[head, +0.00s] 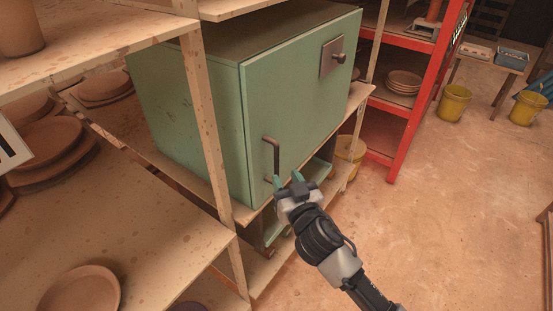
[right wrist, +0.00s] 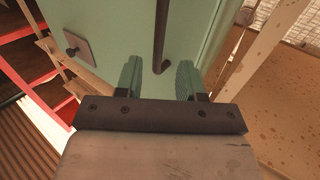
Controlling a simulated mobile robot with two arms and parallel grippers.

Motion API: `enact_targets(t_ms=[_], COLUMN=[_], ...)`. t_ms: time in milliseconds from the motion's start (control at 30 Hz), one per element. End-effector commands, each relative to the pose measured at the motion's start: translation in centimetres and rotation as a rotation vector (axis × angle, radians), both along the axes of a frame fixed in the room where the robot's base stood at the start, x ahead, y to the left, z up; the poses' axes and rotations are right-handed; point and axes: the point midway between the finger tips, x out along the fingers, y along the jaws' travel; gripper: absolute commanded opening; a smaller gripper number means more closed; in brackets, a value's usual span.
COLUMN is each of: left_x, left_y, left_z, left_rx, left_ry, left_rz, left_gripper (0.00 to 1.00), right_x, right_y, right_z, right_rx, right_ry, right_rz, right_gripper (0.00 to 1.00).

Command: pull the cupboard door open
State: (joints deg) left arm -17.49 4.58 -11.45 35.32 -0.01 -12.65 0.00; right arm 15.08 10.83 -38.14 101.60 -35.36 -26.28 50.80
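The green cupboard (head: 180,95) stands on a wooden shelf, and its door (head: 300,105) looks shut. A dark bar handle (head: 272,158) is upright near the door's lower left; it also shows in the right wrist view (right wrist: 161,40). A square plate with a dark knob (head: 333,57) sits at the door's upper right. My right gripper (head: 287,179) is open just below and right of the handle. In the right wrist view its two fingers (right wrist: 160,80) are apart, with the handle's end between and beyond them. I see no contact. My left gripper is not in view.
A wooden rack post (head: 207,120) rises left of the door. Wooden shelves with clay plates (head: 80,290) fill the left. A red shelf unit (head: 425,90) stands behind right, with yellow buckets (head: 454,102) beyond. The floor at right is clear.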

Motion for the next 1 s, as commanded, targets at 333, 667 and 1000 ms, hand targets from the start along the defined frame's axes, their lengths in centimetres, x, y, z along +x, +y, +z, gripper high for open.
enact_targets(t_ms=[333, 667, 1000], left_x=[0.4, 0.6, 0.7], left_y=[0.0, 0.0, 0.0], left_z=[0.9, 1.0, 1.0], left_rx=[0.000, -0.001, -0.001], left_ry=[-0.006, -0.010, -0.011], left_rz=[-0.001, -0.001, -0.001], left_gripper=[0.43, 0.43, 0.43], right_x=[5.3, 6.6, 6.6], right_y=[2.0, 2.4, 2.4], right_z=[0.0, -0.1, -0.1], right_rx=[-0.002, -0.002, -0.002], right_ry=[0.000, 0.002, 0.002], right_rz=[0.000, 0.000, 0.000], right_gripper=[0.39, 0.39, 0.12])
